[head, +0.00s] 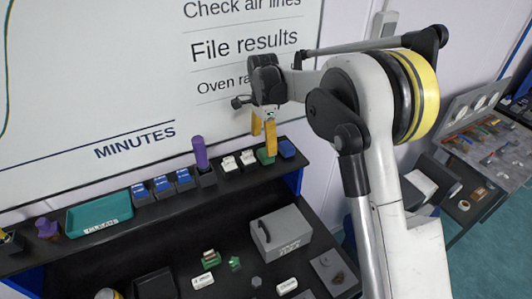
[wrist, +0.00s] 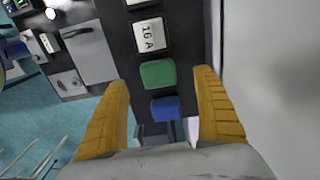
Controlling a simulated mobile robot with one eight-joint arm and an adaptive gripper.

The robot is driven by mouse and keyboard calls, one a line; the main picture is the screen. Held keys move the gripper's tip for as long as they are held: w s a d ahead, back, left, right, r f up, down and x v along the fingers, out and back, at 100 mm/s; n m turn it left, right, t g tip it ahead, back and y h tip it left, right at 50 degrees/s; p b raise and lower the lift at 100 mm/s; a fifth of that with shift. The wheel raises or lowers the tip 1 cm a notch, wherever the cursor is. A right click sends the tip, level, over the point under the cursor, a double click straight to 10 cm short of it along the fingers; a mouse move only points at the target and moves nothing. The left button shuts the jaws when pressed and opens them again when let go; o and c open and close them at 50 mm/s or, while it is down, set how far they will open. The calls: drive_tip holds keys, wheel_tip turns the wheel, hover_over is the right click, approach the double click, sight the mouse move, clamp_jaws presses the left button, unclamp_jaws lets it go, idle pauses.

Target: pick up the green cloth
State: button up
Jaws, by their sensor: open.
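The green cloth (head: 265,157) appears as a small folded green pad on the raised dark shelf, between a white labelled block and a blue folded pad. In the wrist view the green cloth (wrist: 158,74) lies between the fingertips, with the blue pad (wrist: 166,108) just below it in the picture. My gripper (head: 264,138) has yellow fingers pointing down over the green cloth. In the wrist view my gripper (wrist: 163,80) is open and nothing is held. One finger partly covers the cloth in the head view.
White labelled blocks (head: 229,163), a purple cylinder (head: 200,152) and blue labelled blocks (head: 162,183) stand left along the shelf. A teal tray (head: 100,214) is further left. The whiteboard (head: 110,80) rises close behind. A grey box (head: 281,233) sits on the lower bench.

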sight(266, 155)
drive_tip(key=f, duration=0.4)
drive_tip(key=f+p, duration=0.1)
drive_tip(key=f, duration=0.1)
drive_tip(key=shift+d+f, duration=0.15)
drive_tip(key=shift+d, duration=0.2)
drive_tip(key=c, duration=1)
